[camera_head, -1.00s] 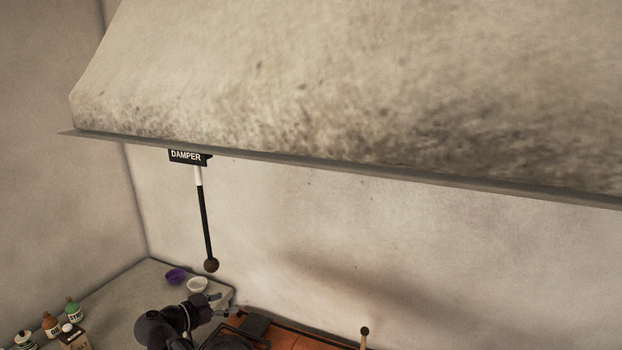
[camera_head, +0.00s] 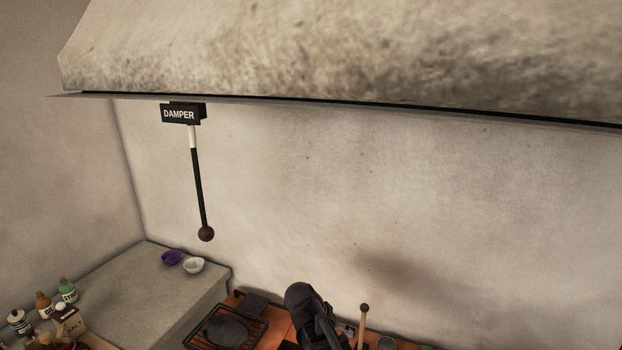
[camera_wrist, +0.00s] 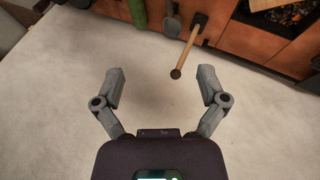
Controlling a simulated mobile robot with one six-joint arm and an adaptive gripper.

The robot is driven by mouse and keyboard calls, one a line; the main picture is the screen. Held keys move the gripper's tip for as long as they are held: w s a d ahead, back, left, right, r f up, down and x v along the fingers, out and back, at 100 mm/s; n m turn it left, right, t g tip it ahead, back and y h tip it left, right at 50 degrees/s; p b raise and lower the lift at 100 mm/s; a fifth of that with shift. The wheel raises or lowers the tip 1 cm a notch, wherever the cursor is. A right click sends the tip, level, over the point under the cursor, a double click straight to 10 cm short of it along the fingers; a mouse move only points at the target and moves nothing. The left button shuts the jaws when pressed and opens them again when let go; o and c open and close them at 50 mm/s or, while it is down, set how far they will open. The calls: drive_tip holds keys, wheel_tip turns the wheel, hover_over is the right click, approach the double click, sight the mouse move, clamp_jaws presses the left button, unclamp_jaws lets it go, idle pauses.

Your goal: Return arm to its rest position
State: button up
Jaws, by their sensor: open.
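In the head view, a dark part of my arm (camera_head: 306,301) rises at the bottom centre, in front of the orange-tiled hearth top. The fingers cannot be made out in that view.
A damper lever (camera_head: 200,188) hangs below the hood (camera_head: 300,60). A grill rack (camera_head: 226,328) with a dark pan lies on the tiles. Several bottles stand at the left.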

drive_tip(key=s+d+f+n+g+y+b, duration=0.2)
drive_tip(key=s+d+f+n+y+b, duration=0.1)
drive_tip(key=s+d+f+y, duration=0.3)
drive_tip(key=shift+s+d+f+b, duration=0.8)
drive_tip(key=shift+s+d+f, duration=0.2)
drive_tip(key=shift+d, duration=1.2)
